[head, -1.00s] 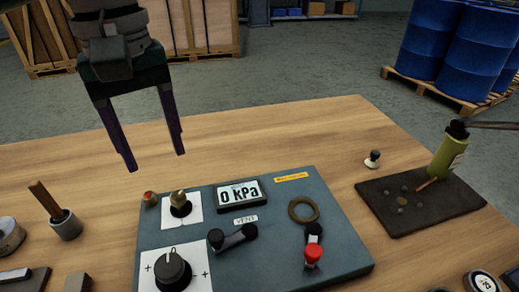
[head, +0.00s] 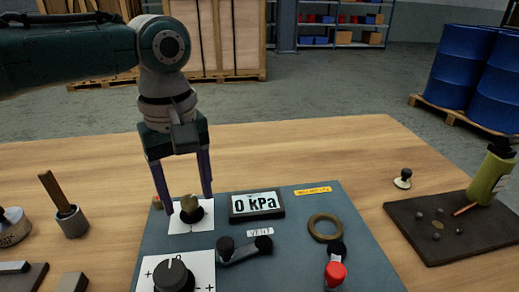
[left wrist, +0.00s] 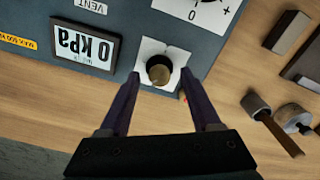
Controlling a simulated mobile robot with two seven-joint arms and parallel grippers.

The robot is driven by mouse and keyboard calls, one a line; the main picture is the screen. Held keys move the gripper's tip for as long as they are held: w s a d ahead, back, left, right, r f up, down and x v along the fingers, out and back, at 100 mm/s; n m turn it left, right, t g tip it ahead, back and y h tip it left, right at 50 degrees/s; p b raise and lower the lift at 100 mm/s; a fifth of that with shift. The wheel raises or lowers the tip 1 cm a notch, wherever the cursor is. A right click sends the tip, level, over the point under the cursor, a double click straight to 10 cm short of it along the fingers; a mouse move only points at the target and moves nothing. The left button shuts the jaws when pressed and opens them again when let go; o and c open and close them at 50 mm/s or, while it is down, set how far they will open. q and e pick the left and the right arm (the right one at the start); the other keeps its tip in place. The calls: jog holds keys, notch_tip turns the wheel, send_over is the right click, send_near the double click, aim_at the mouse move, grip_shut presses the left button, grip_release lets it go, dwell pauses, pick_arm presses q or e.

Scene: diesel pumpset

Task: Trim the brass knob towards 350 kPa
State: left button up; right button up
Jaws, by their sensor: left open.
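The brass knob (head: 190,206) stands on a white plate at the back left of the blue-grey panel (head: 300,268). It also shows in the left wrist view (left wrist: 159,71). My left gripper (head: 190,202) is open, with its two fingers pointing down on either side of the knob in the head view. In the left wrist view its fingertips (left wrist: 160,76) lie left and right of the knob with gaps between. The display (head: 256,205) beside the knob reads 0 kPa. My right gripper does not show.
A large black dial (head: 174,276), a black lever (head: 245,249), a brass ring (head: 325,227) and a red-knobbed lever (head: 335,273) are on the panel. A pot with a wooden handle (head: 72,221) stands left. A dark mat (head: 440,250) with a green bottle (head: 490,175) lies right.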

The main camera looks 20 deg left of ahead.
pick_arm(q)
jog(key=shift+c, duration=0.3)
grip_shut()
dwell(0.3)
